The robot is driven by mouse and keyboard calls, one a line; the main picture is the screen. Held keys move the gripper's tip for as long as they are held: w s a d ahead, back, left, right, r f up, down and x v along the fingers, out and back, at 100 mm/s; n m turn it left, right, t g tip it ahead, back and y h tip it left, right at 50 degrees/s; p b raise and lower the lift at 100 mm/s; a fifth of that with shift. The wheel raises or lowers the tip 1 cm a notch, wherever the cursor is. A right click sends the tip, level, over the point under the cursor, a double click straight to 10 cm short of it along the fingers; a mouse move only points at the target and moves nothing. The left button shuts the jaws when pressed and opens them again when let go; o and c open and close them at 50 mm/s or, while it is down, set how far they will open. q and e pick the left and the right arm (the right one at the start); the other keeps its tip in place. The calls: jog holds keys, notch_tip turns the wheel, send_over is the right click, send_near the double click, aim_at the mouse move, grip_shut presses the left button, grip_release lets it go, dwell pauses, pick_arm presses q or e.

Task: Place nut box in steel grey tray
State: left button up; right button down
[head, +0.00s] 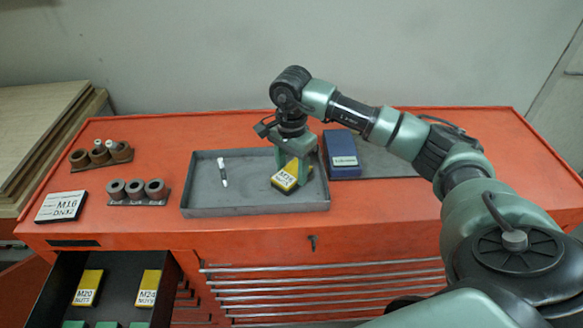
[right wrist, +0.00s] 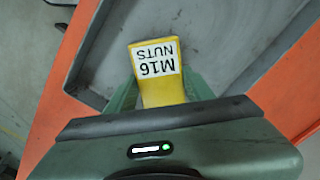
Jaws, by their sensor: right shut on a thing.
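The yellow nut box (head: 286,178) has a white label reading M16 NUTS. In the head view it is at the right part of the steel grey tray (head: 240,209), inside the rim. My right gripper (head: 293,170) points down over the tray and is shut on the nut box. The box also shows between the fingers in the right wrist view (right wrist: 157,70), with the grey tray floor (right wrist: 225,40) behind it. Whether the box's underside touches the tray floor I cannot tell. My left gripper is not in view.
A blue box (head: 341,154) is just right of the tray. Holders with round sockets (head: 137,191) and a white M16 sign (head: 61,206) are at left. An open drawer (head: 110,265) holds M20 and M24 boxes.

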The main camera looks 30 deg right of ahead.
aim_at(291, 172)
jog(key=shift+f, duration=0.15)
jog(key=c, duration=0.6)
grip_release()
jog(key=shift+r, duration=0.3)
jog(key=shift+r+b, duration=1.55)
jog(key=shift+r, duration=4.35)
